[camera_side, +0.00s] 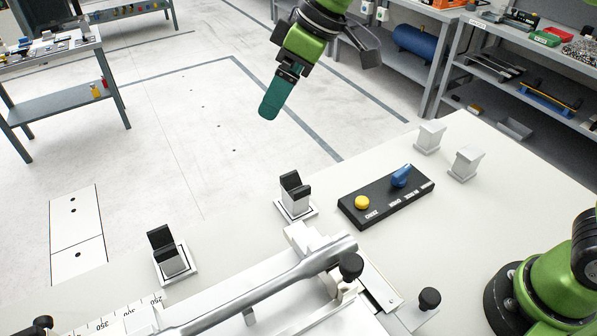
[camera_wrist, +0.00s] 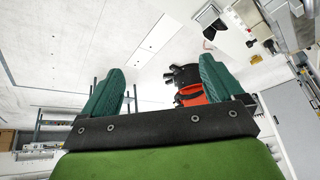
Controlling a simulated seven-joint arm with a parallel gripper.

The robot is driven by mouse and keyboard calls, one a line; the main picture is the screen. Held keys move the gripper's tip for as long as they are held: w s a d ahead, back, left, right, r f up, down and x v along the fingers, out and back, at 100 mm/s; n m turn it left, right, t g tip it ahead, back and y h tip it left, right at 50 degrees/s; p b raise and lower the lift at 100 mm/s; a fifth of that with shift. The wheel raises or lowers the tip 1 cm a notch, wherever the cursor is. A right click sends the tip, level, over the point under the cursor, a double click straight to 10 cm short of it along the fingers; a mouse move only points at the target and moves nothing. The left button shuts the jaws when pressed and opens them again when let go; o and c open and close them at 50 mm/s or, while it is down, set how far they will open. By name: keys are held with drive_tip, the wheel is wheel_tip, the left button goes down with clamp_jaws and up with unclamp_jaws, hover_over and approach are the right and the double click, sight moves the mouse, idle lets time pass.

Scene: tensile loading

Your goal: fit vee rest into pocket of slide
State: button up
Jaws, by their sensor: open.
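Two black-topped grey blocks that look like vee rests stand upright on white pads: one at the middle of the bench (camera_side: 293,196), one nearer the front left (camera_side: 167,252). I cannot tell which one the task means. The slide seems to be part of the pale metal fixture (camera_side: 212,299) at the bottom, under a long grey bar; its pocket cannot be made out. My gripper (camera_side: 268,112) hangs high above and behind the rests, apart from everything. In the wrist view my gripper (camera_wrist: 160,70) has its teal fingers wide apart with nothing between them.
A black control box (camera_side: 385,204) with a yellow button and blue knob lies right of the middle rest. Two pale blocks (camera_side: 430,138) (camera_side: 465,164) stand behind it. Black knobs (camera_side: 350,266) stick up from the fixture.

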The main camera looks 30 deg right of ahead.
drive_tip(key=s+d+r+m+t, duration=0.2)
drive_tip(key=s+d+m, duration=0.5)
drive_tip(key=d, duration=0.6)
drive_tip(key=s+d+f+m+t+h, duration=0.1)
drive_tip(key=s+d+f+m, duration=0.1)
drive_tip(key=s, duration=0.4)
drive_tip(key=s+d+f+m+t+h, duration=0.1)
drive_tip(key=s+d+f+m, duration=0.2)
drive_tip(key=s+d, duration=0.3)
drive_tip(key=shift+s+d+f+m, duration=0.25)
drive_tip(key=shift+s+d+m, duration=0.15)
drive_tip(key=shift+d+m, duration=0.3)
drive_tip(key=shift+a, duration=0.1)
drive_tip(key=shift+c, duration=0.4)
